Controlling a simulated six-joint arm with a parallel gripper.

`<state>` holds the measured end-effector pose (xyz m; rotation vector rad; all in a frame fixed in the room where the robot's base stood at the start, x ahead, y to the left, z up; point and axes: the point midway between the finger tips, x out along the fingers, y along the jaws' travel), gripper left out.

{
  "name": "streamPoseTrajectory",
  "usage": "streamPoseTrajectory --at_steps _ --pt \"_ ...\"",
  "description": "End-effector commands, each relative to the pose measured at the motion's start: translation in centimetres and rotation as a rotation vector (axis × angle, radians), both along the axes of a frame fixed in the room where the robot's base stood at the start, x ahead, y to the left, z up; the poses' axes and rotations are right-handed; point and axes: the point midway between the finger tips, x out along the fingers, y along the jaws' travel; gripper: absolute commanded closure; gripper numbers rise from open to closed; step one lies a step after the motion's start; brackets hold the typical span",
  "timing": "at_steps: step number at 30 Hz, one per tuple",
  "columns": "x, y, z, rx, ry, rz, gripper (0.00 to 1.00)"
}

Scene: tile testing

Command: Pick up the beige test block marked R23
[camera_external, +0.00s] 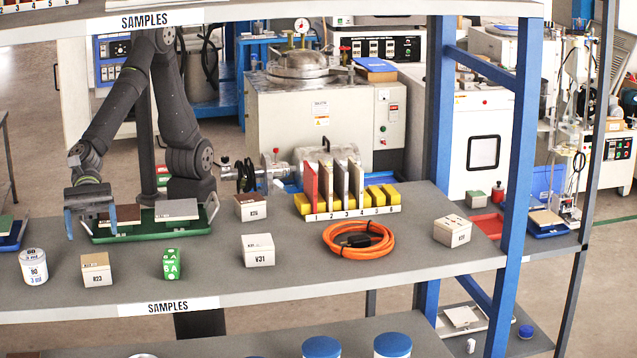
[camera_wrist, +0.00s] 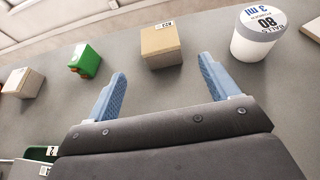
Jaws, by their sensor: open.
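The beige block marked R23 (camera_external: 96,269) stands on the grey shelf near its front edge, between a white jar and a green block. In the wrist view the beige block (camera_wrist: 160,46) sits ahead of the gap between my blue fingers, with its R23 label on the far edge. My gripper (camera_external: 90,222) is above the shelf, behind the block and beside the green tray. It also shows in the wrist view (camera_wrist: 160,85), with the fingers apart and nothing between them. The block is not touched by either finger.
The white jar (camera_external: 33,267) stands close to the left of R23. The green block (camera_external: 172,264) and the V31 block (camera_external: 258,250) stand to the right. A green tray (camera_external: 150,236) with tiles lies behind. An orange cable coil (camera_external: 358,240) lies farther right.

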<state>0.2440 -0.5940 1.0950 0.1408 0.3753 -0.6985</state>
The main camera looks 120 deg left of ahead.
Motion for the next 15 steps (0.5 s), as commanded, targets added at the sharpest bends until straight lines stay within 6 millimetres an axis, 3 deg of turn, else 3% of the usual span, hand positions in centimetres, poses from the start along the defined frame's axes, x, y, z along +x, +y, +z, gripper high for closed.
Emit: streamPoseTrajectory --at_steps 6,15 --pt "3.0 -2.4 -1.7 0.001 0.001 0.002 0.20" --pt "4.5 -3.8 -2.5 -0.001 0.001 0.002 0.20"
